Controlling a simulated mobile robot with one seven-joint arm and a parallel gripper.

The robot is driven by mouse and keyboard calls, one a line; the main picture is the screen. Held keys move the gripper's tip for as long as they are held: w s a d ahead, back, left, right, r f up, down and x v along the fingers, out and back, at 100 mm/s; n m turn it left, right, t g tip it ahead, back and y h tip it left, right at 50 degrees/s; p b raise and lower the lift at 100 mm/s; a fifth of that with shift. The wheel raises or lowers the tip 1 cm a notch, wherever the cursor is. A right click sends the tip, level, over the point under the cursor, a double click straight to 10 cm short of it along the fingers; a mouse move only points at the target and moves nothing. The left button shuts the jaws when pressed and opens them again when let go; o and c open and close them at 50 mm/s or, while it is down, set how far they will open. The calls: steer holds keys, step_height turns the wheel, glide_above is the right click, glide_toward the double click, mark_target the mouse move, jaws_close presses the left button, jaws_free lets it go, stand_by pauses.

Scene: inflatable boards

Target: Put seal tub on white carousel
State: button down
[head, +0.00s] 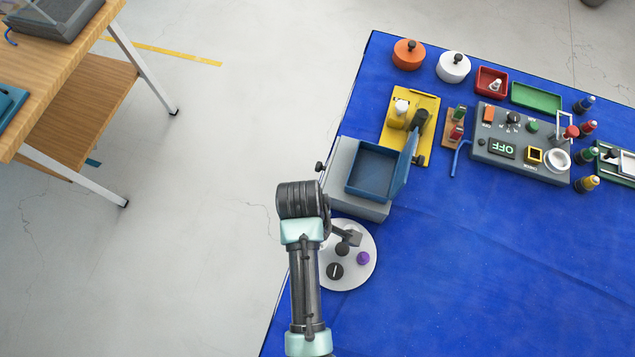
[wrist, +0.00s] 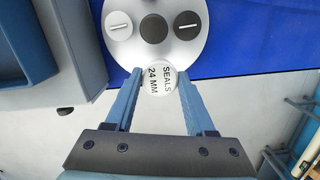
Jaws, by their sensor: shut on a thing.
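The seal tub (wrist: 160,80) is a small round white tub whose lid reads "SEALS 24 MM". My gripper (wrist: 161,84) is shut on it, with one blue finger at each side. The white carousel (head: 365,278) is a round disc at the near left edge of the blue table; it also shows at the top of the wrist view (wrist: 136,52). The tub overlaps the disc's near rim there; I cannot tell whether it touches the disc. In the head view my gripper (head: 348,237) is over the disc's far part, and the tub is hidden.
The carousel bears a dark centre knob (wrist: 154,28), a slotted pale piece (wrist: 118,26) and a slotted dark piece (wrist: 187,25). A purple piece (head: 363,258) also shows on it. A blue open-lidded box (head: 372,172) on a grey base stands just beyond. The table's right front is clear.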

steer(key=shift+f, duration=2.5)
steer(key=shift+f, duration=0.1)
steer(key=shift+c, duration=1.2)
jaws_free()
